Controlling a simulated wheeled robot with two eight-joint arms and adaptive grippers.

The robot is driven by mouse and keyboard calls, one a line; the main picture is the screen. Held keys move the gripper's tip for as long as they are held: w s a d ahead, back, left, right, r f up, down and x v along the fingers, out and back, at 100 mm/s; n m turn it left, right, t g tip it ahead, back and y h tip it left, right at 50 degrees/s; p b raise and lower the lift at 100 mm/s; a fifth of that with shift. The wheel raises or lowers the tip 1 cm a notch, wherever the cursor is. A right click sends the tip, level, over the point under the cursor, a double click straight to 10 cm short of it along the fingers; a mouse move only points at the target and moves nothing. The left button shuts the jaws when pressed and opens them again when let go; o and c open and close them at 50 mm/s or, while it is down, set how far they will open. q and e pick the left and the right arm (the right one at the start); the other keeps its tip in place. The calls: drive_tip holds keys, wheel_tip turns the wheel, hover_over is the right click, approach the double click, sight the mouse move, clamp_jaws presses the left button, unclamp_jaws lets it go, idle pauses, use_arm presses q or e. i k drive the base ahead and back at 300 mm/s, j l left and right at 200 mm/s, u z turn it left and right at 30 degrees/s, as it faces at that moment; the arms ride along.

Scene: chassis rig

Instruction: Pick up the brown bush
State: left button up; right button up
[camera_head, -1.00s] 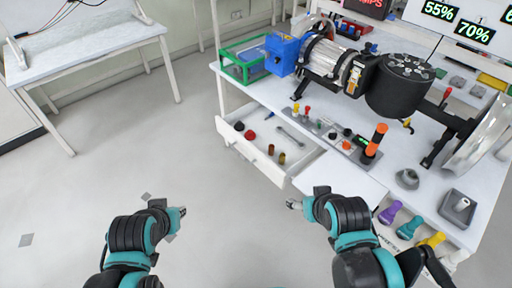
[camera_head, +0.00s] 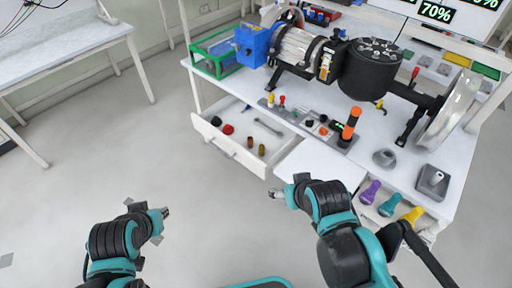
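Two small upright cylinders stand in the open drawer (camera_head: 228,148) of the workbench. The left one is a reddish-brown bush (camera_head: 250,142); the right one (camera_head: 262,149) is a more yellowish brown. My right gripper (camera_head: 276,193) is outside the drawer, below its front right corner in the picture, apart from both cylinders. My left gripper (camera_head: 164,212) is over the floor, farther left and lower. Both grippers look empty, but their fingers are too small to tell whether they are open or shut.
The drawer also holds a wrench (camera_head: 268,127), a red round part (camera_head: 228,129) and a dark one (camera_head: 216,120). The bench carries a large motor assembly (camera_head: 300,47), a green frame (camera_head: 212,62) and an orange-black post (camera_head: 350,127). Another table (camera_head: 60,50) stands left. Floor between is clear.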

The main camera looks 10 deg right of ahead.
sight(250, 139)
drive_tip(key=i+l+z, duration=0.15)
drive_tip(key=z, duration=0.2)
drive_tip(key=i+l+z, duration=0.2)
drive_tip(key=z, duration=0.15)
drive_tip(key=i+l+z, duration=0.2)
drive_tip(key=z, duration=0.15)
